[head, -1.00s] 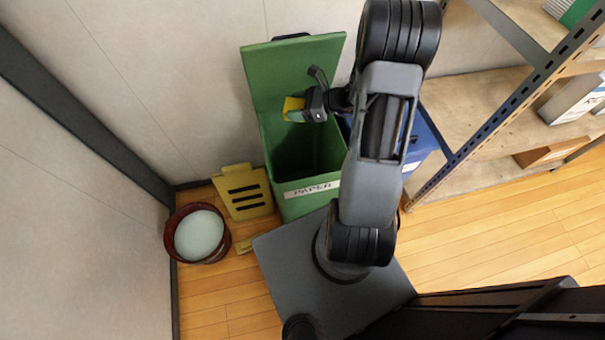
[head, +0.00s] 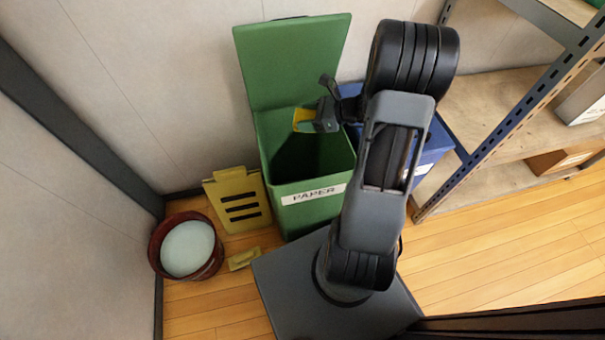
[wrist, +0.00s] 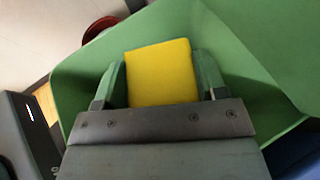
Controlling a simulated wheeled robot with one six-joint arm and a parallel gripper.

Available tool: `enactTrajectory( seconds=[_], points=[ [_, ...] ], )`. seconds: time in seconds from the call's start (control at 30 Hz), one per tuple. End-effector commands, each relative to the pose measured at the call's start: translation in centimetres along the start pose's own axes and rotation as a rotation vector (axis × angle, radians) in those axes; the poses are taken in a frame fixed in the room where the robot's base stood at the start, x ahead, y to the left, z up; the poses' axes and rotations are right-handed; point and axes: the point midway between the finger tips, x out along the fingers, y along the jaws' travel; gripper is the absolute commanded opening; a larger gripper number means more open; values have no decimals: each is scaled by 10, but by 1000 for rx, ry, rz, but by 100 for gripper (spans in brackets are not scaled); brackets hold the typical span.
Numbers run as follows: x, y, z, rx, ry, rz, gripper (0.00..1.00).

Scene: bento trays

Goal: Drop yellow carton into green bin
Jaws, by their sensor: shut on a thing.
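The yellow carton (wrist: 160,72) is held between the two fingers of my gripper (wrist: 161,82) in the wrist view. In the head view the carton (head: 300,118) shows as a small yellow patch at my gripper (head: 306,121). The green bin (head: 310,189) is labelled PAPER, and its lid stands open against the wall. My gripper is over the bin's opening, towards its back right. The green bin (wrist: 85,92) surrounds the carton in the wrist view. The exact height of the carton relative to the rim is hard to tell.
A blue bin (head: 432,157) stands to the right, partly behind my arm. A yellow slatted board (head: 238,200) and a dark red bucket (head: 190,247) with pale contents are on the left. A metal shelf rack (head: 487,130) stands at right.

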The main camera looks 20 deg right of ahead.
Motion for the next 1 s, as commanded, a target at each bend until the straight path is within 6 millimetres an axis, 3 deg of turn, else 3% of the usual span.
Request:
enactTrajectory(
  seconds=[0.03, 0.3, 0.63, 0.67, 0.93, 1.0],
  points=[
    [4, 0, -11, 0, 0, 0, 43],
    [14, 0, -33, 0, 0, 0, 43],
    [14, 0, -34, 0, 0, 0, 43],
    [14, 0, -34, 0, 0, 0, 67],
    [14, 0, -34, 0, 0, 0, 93],
    [14, 0, -34, 0, 0, 0, 95]
  ],
)
